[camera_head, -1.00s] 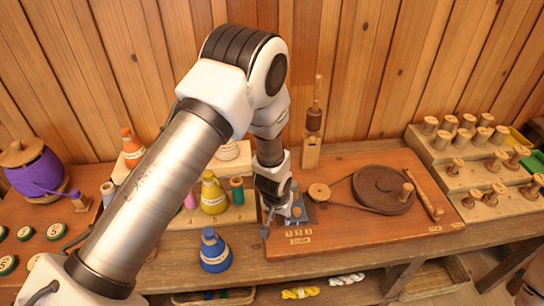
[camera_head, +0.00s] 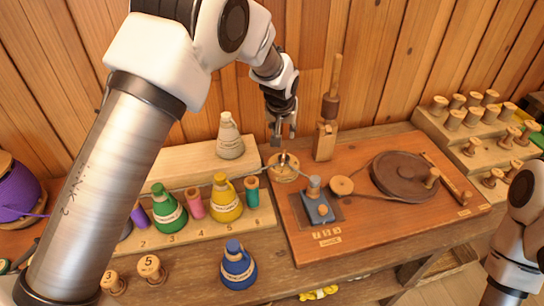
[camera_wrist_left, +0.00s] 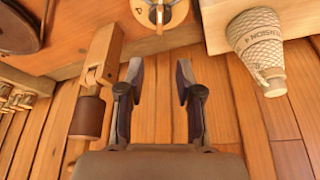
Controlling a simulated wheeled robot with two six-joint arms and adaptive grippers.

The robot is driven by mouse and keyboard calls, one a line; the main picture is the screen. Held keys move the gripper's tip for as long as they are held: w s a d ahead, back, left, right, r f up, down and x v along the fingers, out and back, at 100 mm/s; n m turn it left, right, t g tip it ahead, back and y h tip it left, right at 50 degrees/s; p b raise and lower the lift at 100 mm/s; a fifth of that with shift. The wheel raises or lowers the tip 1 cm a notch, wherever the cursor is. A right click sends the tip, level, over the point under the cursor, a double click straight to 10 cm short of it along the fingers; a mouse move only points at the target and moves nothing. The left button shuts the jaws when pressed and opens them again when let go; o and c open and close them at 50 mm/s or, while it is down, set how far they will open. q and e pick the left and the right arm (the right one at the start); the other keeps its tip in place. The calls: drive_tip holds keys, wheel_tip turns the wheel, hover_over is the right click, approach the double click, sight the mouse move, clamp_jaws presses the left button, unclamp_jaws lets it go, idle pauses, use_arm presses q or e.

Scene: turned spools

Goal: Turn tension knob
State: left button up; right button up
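A round brass-coloured dial with a small upright knob (camera_head: 284,165) sits at the back left of the brown winding board (camera_head: 350,232). It also shows at the top of the left wrist view (camera_wrist_left: 163,12), partly cut off. I cannot read a label on it. My left gripper (camera_head: 283,138) hangs just behind and above the dial in the head view. In the left wrist view the left gripper (camera_wrist_left: 160,75) has its fingers apart with nothing between them, and the dial lies beyond the tips. My right arm shows at the right edge; its gripper is not visible.
A blue-grey block with a round-topped peg (camera_head: 316,203) stands before the dial. A wooden post (camera_head: 327,125) rises at right. A pale bottle (camera_head: 230,138) stands left. A dark wheel (camera_head: 402,177), coloured bottles and tiered spools (camera_head: 473,147) surround the work area.

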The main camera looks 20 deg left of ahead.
sight(284, 154)
use_arm(q)
drive_tip(key=x, duration=0.3)
drive_tip(key=s+x, duration=0.1)
drive_tip(key=x, duration=0.3)
drive_tip(key=b+x, duration=0.1)
drive_tip(key=x, duration=0.2)
drive_tip(key=shift+s+d+f, duration=0.1)
drive_tip(key=shift+d+f, duration=0.1)
drive_tip(key=shift+f, duration=0.35)
drive_tip(key=shift+a+f, duration=0.2)
drive_tip(key=shift+f, duration=0.05)
drive_tip(key=shift+d+r, duration=0.1)
clamp_jaws()
use_arm(e)
drive_tip(key=shift+s+f, duration=0.2)
drive_tip(key=shift+f, duration=1.05)
